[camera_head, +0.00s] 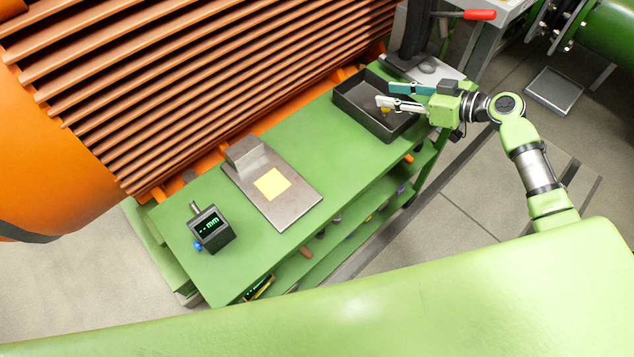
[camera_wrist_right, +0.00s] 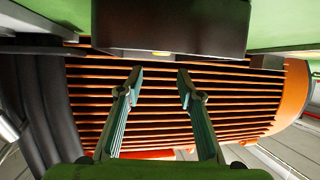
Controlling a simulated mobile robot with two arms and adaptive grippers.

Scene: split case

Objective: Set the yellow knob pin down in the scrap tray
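The scrap tray is a dark open box (camera_head: 360,116) at the far right end of the green bench. Its dark wall (camera_wrist_right: 170,25) fills the top of the right wrist view. My right gripper (camera_head: 385,95) is over the tray, its two fingers spread apart with nothing between them; it also shows open in the wrist view (camera_wrist_right: 160,73). A small yellow bit, seemingly the yellow knob pin (camera_head: 385,109), shows just below the fingers, inside the tray. A sliver of yellow (camera_wrist_right: 162,53) shows at the tray's edge in the wrist view. The rest is hidden. My left gripper is not in view.
A grey metal plate with an upright block and a yellow square (camera_head: 271,183) lies mid-bench. A black gauge box reading "mm" (camera_head: 211,229) stands at the left. An orange ribbed housing (camera_head: 200,80) borders the bench behind. Green bench top is clear between plate and tray.

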